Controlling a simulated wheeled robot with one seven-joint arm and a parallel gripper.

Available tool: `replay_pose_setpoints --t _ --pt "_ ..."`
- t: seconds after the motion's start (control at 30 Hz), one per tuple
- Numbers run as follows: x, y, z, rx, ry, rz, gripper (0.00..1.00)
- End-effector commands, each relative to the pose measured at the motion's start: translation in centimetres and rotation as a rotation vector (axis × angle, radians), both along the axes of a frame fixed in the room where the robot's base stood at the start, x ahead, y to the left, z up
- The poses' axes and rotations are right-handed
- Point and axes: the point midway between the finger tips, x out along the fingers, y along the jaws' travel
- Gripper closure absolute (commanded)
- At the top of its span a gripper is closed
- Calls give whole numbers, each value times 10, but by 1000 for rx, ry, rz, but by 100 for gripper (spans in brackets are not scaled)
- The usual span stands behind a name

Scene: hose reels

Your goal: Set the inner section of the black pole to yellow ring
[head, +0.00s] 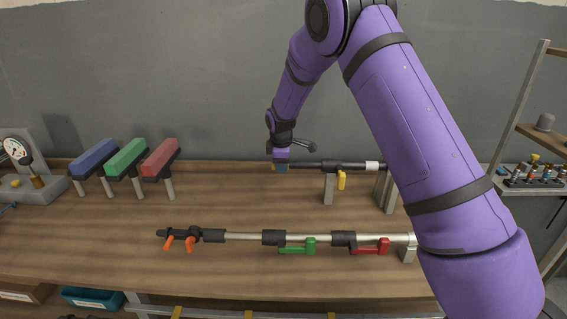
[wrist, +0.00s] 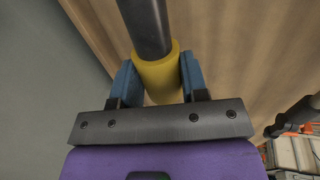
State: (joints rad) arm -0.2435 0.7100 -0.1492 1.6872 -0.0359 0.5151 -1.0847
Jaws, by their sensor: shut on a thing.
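The black pole (head: 345,165) lies level on grey stands at the back of the bench, with a white band (head: 372,166) toward its right. A yellow lever (head: 341,181) hangs below it near the left stand. My gripper (head: 281,168) is at the pole's left end. In the wrist view my gripper (wrist: 158,80) has its blue pads shut on a yellow sleeve (wrist: 158,72) around the dark shaft (wrist: 147,27). Whether this sleeve is the yellow ring I cannot tell. My arm hides the pole's right end.
A silver pole (head: 330,238) with green (head: 298,246) and red (head: 371,247) levers lies in front. Blue (head: 93,158), green (head: 127,157) and red (head: 161,157) blocks stand on posts at the left. The bench's front left is clear.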

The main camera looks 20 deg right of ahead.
Motion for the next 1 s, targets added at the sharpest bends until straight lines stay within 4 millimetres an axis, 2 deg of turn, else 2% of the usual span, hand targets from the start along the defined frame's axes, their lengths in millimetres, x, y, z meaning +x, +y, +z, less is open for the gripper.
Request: replay_pose_setpoints --t 0.3,0.5,0.63,0.93,0.97,1.0 --pt "27 85 0 0 -2 8 100" --pt "41 127 0 1 -1 6 100" --pt "44 136 0 1 -1 1 100" --pt "44 137 0 1 -1 1 100" --pt "44 137 0 1 -1 1 53" --pt "44 137 0 1 -1 1 43"
